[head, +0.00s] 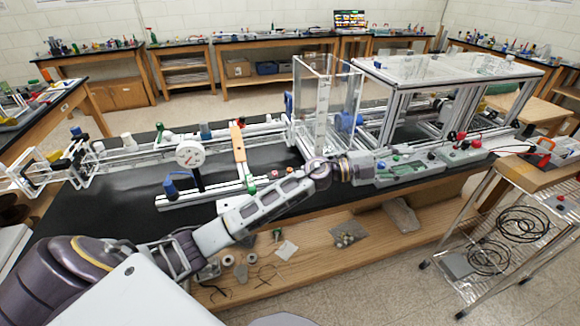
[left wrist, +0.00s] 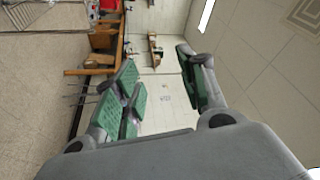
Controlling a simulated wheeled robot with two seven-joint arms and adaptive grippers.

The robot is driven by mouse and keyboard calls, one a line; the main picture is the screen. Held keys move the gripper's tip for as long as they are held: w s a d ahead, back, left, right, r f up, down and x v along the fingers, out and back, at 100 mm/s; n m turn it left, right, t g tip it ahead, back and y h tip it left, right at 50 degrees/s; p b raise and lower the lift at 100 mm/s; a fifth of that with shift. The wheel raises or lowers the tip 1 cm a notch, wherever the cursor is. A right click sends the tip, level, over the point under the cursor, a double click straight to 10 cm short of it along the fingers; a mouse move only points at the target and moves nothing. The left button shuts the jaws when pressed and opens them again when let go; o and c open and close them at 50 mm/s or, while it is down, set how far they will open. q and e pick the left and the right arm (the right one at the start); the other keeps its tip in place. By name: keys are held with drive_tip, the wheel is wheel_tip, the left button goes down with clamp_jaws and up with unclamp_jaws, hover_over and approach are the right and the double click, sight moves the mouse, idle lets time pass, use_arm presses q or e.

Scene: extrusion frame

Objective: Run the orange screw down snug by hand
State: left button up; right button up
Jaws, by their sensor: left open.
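I cannot make out an orange screw for certain in either view. An orange upright bar (head: 238,143) stands on the metal extrusion rails, left of the middle of the bench in the head view. My left arm reaches across the front of the bench. Its gripper (head: 364,167) is at the front of the clear-walled frame, well to the right of the orange bar. In the left wrist view the left gripper (left wrist: 160,68) is open, its green-padded fingers apart with nothing between them. My right gripper is in neither view.
A dial gauge (head: 190,154) and a blue-knobbed part (head: 170,187) stand on the rails left of my forearm. A tall clear box (head: 325,100) rises behind the gripper. A wire cart (head: 510,225) with coiled cables stands at the right. The black bench top (head: 120,205) has bare room at left.

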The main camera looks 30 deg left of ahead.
use_arm(q)
drive_tip(key=w+a+f+m+g+y, duration=0.1)
drive_tip(key=a+f+m+g+y, duration=0.1)
drive_tip(key=a+f+g+y, duration=0.4)
drive_tip(key=w+a+f+m+g+y, duration=0.2)
drive_tip(key=a+f+m+y, duration=0.1)
drive_tip(key=a, duration=0.5)
drive_tip(key=s+a+r+n+g+y, duration=0.1)
drive_tip(key=a+y, duration=0.3)
drive_tip(key=a, duration=0.6)
drive_tip(key=s+a+r+n+g+y, duration=0.1)
drive_tip(key=a+r+n+y, duration=0.2)
drive_tip(key=a, duration=0.8)
drive_tip(key=shift+a+r+g+y, duration=0.2)
drive_tip(key=shift+r+g+y, duration=0.2)
drive_tip(key=shift+r, duration=0.3)
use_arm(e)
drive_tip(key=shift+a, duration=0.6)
use_arm(q)
drive_tip(key=shift+f, duration=0.1)
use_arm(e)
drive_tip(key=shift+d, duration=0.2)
